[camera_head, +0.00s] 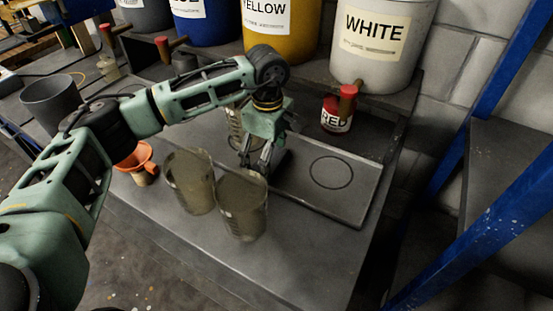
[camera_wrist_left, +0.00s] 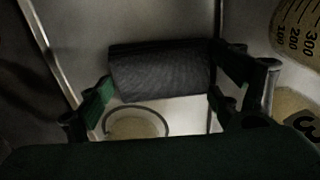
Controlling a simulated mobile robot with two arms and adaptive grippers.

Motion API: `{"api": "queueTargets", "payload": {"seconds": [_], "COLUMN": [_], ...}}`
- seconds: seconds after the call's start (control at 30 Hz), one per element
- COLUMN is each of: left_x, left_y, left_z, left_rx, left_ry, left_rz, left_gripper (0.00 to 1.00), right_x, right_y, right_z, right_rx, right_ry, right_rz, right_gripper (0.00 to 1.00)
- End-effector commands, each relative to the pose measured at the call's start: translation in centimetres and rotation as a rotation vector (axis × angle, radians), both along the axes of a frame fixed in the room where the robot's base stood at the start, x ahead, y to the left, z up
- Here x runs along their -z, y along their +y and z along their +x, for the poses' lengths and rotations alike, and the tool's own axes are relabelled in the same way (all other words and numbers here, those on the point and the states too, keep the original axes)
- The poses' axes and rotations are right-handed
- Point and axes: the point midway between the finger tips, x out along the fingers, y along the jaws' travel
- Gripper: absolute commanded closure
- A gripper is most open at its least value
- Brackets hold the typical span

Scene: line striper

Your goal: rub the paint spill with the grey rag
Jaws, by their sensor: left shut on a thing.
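My left gripper (camera_head: 262,165) is low over the grey tray (camera_head: 350,207) on the bench, behind two clear beakers. In the left wrist view, my left gripper (camera_wrist_left: 160,90) is shut on the dark grey rag (camera_wrist_left: 160,68), whose roll spans between its fingers. The head view hides the rag behind the gripper and beakers. Just below the rag in the wrist view, a dark ring holds a beige patch (camera_wrist_left: 137,126), perhaps the paint spill. Contact between rag and tray cannot be told. My right gripper is not in view.
Two beakers (camera_head: 190,180) (camera_head: 242,205) stand in front of the gripper; another container (camera_head: 236,128) is partly behind it. The tray's ringed right part (camera_head: 331,172) is clear.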

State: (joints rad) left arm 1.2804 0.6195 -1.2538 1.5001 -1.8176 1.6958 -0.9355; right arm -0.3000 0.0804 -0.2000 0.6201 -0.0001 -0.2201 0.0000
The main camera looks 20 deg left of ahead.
Motion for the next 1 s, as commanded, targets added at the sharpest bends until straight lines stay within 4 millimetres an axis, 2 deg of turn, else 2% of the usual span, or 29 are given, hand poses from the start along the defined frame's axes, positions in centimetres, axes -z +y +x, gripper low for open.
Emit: {"api": "queueTargets", "payload": {"seconds": [0.53, 0.77, 1.0], "left_x": [-0.1, 0.2, 0.4], "left_y": [3.5, 3.5, 2.0], "left_z": [0.6, 0.7, 0.3], "left_rx": [-0.001, 0.001, 0.003], "left_ry": [0.002, 0.001, 0.002], "left_rz": [0.001, 0.0, -0.001], "left_gripper": [0.36, 0.36, 0.35], "right_x": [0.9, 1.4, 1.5], "right_y": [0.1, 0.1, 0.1], "right_z": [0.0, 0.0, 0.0], "right_rx": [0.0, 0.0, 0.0], "right_ry": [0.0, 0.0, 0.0], "right_rz": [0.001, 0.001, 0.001], "right_gripper": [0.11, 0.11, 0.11]}}
